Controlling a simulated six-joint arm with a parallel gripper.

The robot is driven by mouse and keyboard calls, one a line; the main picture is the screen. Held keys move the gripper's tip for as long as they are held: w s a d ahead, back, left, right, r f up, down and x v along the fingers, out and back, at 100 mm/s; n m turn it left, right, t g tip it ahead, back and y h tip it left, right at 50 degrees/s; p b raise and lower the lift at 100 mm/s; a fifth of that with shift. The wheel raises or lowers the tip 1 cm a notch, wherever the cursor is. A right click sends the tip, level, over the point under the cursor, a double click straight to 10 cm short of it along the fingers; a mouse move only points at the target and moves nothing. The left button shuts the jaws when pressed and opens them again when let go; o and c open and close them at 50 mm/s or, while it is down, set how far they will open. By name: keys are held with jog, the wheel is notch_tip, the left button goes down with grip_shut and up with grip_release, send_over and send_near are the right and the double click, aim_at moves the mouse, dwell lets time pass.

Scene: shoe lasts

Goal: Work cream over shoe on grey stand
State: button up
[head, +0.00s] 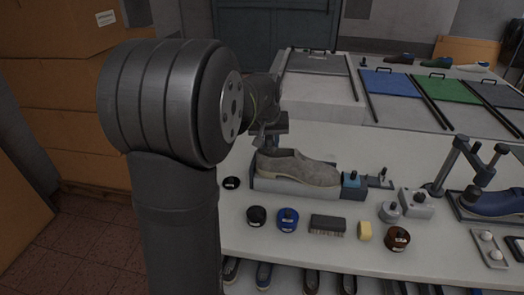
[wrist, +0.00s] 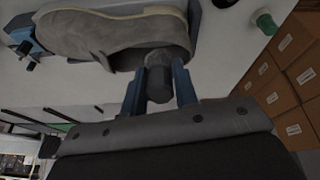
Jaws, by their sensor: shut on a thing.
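The grey shoe (head: 297,167) sits on the low grey stand (head: 262,184) on the table, toe to the right. In the wrist view the shoe (wrist: 95,30) fills the upper left. My gripper (head: 266,140) is above the shoe's heel end, partly hidden by my arm. In the wrist view my gripper (wrist: 160,80) has its two blue fingers shut on a dark, round-handled tool (wrist: 159,85). The tool's far end is at or very near the shoe's heel opening; I cannot tell whether it touches. No cream shows on the shoe.
In front of the stand are a black jar (head: 256,216), a blue jar (head: 288,220), a brush (head: 327,225), a yellow sponge (head: 364,231) and a brown jar (head: 397,239). A blue shoe (head: 495,203) on another stand is at right. Boxes (head: 60,110) stand left.

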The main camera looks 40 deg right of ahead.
jog(key=shift+w+d+r+g+y, duration=0.5)
jog(key=shift+w+d+g+y, duration=0.85)
jog(key=shift+d, duration=4.45)
jog(key=w+a+f, duration=0.5)
jog(key=f, duration=0.2)
jog(key=shift+w+a, duration=0.25)
jog(key=shift+w, duration=0.15)
jog(key=shift+s+a+r, duration=0.1)
jog(key=shift+s+a, duration=0.75)
jog(key=shift+s+d, duration=2.75)
jog(key=shift+d, duration=0.15)
jog(key=w+a, duration=0.5)
jog(key=shift+w+a, duration=0.3)
jog(key=shift+a, duration=0.05)
